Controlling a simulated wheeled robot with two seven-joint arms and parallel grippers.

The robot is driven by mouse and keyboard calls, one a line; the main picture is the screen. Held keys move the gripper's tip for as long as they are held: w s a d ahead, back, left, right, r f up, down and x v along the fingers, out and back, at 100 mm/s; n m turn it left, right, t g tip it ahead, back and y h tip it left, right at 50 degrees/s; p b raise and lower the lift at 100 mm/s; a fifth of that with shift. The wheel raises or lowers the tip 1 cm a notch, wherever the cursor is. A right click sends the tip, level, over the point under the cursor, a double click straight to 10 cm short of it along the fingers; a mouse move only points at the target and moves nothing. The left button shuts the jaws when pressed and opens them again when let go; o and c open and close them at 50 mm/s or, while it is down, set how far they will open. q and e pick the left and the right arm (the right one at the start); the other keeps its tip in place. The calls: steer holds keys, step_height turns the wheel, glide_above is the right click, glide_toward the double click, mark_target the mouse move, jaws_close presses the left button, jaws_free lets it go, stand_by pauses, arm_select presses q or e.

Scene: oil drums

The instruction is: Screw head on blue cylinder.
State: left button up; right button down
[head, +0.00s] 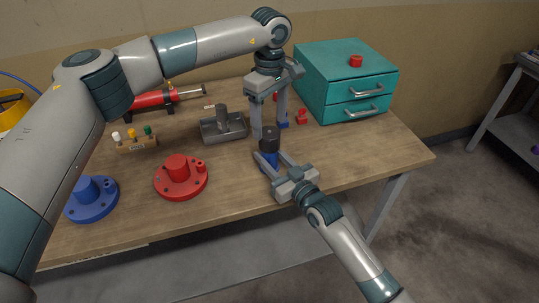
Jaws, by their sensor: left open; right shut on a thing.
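The blue cylinder (268,163) stands upright near the front right of the table. A dark, round head (269,138) sits on its top; how far it is screwed on cannot be told. My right gripper (270,156) comes in from the front and is shut on the blue cylinder, one finger on each side. My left gripper (270,131) points down from above and is open. Its fingers hang beside and a little behind the dark head, with a gap between them; whether they touch it cannot be told.
Behind my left gripper stands a teal drawer cabinet (340,72), with small red (302,118) and blue (285,124) parts before it. A grey fixture (223,126), red flange (181,178), blue flange (92,199), wooden rack (137,143) and red tool (152,99) lie left.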

mark_target(269, 131)
arm_select(q)
steer(key=n, duration=0.5)
steer(key=r+n, duration=0.1)
steer(key=n, duration=0.1)
steer(key=shift+n, duration=0.3)
steer(key=n, duration=0.4)
steer(key=shift+r, duration=0.25)
steer(key=n, duration=0.4)
steer(key=shift+r+n, duration=0.3)
steer(key=shift+f, duration=0.15)
steer(key=shift+f, duration=3.9)
